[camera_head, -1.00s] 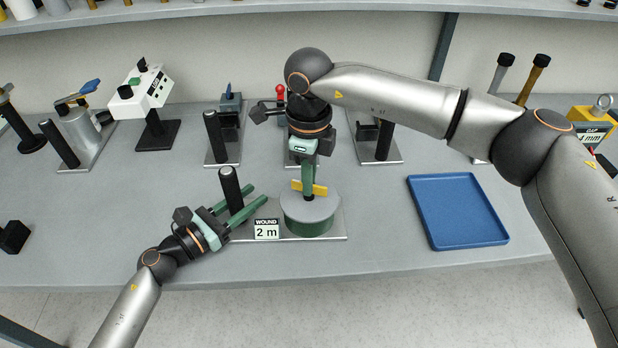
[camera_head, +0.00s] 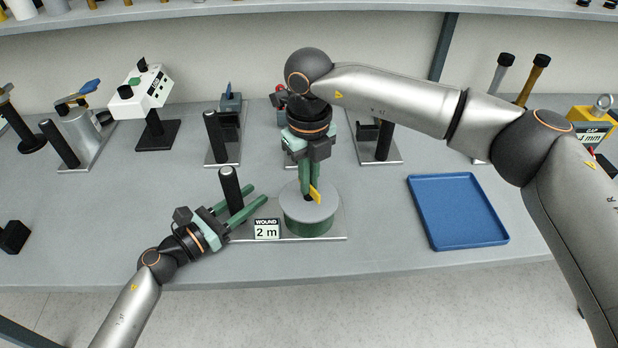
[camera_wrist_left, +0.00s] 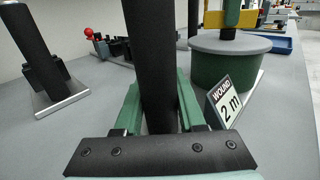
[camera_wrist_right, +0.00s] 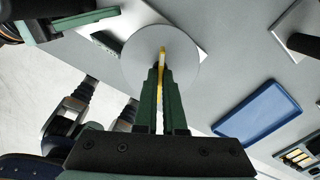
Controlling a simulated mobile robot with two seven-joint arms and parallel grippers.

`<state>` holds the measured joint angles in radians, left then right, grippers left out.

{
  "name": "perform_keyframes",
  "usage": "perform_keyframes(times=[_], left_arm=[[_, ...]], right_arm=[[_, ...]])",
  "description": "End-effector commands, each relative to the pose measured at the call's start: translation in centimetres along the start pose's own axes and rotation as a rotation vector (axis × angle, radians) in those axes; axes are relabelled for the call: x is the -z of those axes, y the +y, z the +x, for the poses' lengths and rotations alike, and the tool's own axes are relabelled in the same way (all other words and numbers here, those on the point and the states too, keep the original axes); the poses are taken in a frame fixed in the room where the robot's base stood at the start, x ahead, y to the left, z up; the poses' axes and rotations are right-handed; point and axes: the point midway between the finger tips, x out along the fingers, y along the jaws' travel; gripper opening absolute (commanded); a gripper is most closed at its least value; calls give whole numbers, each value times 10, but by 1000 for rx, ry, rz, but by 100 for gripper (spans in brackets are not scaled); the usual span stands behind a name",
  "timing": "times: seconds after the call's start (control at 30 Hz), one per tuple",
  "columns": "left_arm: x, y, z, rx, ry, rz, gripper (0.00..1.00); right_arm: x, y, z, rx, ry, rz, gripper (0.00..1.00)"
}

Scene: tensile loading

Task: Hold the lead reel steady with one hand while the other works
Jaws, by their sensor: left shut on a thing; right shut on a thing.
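The lead reel (camera_head: 308,215) is a green drum with a grey top disc and a yellow crossbar (camera_head: 315,191), on a metal base plate (camera_head: 333,229). A black upright post (camera_head: 231,189) stands on the plate's left part, beside a sign (camera_head: 266,229) reading "WOUND 2 m". My left gripper (camera_head: 247,203) is shut on the post; the left wrist view shows the post (camera_wrist_left: 152,70) between its green fingers. My right gripper (camera_head: 309,190) points down from above and is shut on the yellow crossbar, which also shows in the right wrist view (camera_wrist_right: 161,88).
A blue tray (camera_head: 457,211) lies right of the reel. Several fixtures with black posts stand behind, with a white instrument (camera_head: 146,92) at back left. A yellow "GAP 4 mm" block (camera_head: 590,125) is at far right. Bare table lies along the front.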

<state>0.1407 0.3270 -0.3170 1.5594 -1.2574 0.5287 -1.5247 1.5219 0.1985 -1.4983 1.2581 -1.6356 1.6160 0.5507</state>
Motion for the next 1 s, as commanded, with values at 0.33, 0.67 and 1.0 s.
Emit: perform_keyframes(times=[0.33, 0.67, 1.0], left_arm=[[0, 0, 0, -1, 1, 0, 0], [0, 0, 0, -1, 1, 0, 0], [0, 0, 0, -1, 1, 0, 0]], right_arm=[[0, 0, -1, 0, -2, 21, 0], [0, 0, -1, 0, -2, 19, 24], [0, 0, 0, 0, -1, 18, 38]])
